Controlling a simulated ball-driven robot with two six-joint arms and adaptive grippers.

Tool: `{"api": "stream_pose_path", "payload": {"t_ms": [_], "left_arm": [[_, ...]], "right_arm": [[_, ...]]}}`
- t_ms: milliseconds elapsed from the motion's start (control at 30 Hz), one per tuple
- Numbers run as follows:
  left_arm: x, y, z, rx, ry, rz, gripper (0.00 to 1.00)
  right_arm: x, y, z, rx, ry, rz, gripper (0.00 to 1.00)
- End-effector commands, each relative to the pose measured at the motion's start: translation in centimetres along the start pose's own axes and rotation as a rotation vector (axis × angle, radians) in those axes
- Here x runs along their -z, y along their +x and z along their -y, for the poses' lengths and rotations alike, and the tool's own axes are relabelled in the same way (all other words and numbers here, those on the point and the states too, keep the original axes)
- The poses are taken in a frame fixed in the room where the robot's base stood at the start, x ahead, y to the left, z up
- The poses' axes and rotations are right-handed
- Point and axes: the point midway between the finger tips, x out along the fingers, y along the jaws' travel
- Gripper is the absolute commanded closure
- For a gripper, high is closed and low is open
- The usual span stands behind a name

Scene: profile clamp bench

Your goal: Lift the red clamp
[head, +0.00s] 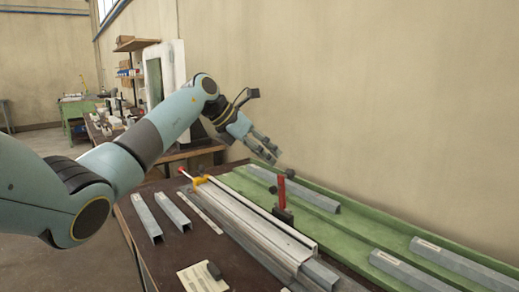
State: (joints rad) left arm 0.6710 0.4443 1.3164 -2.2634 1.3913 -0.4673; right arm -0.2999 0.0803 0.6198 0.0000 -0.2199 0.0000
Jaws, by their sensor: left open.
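The red clamp (281,192) stands upright near the middle of the bench, with a dark block at its foot, beside the long metal profiles. My left gripper (275,152) is in the air above and slightly left of the red clamp in the picture, with its fingers pointing down to the right. It is open and empty, and it appears apart from the clamp. My right gripper is out of view.
A long silver profile (262,222) runs along the bench (205,248), with a yellow piece (200,181) and a red-tipped handle (184,173) at its far end. Grey bars (174,212) lie at left. A green tray (357,224) with more bars lies along the wall.

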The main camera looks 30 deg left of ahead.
Motion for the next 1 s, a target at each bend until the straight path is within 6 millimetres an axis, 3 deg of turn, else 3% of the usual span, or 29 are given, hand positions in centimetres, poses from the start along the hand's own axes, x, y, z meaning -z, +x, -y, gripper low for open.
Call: {"api": "stream_pose_path", "payload": {"t_ms": [133,433,600,733,833,1000], "left_arm": [[0.0,-1.5,-0.1,-0.001,0.0,0.0,0.5],[0.0,-1.8,0.0,0.0,-0.001,0.0,0.5],[-0.9,-1.8,0.3,0.017,-0.055,0.042,0.71],[-4.7,-2.7,3.5,0.175,-0.161,0.198,0.88],[-8.7,-4.7,7.8,0.394,-0.282,0.352,1.0],[-13.2,-9.2,14.3,0.838,-0.552,0.545,1.0]], "right_arm": [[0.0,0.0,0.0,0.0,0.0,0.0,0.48],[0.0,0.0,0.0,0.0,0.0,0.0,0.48],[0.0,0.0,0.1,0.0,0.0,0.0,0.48],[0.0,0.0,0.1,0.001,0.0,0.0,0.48],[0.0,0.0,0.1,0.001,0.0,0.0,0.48],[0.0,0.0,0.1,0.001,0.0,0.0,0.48]]}}
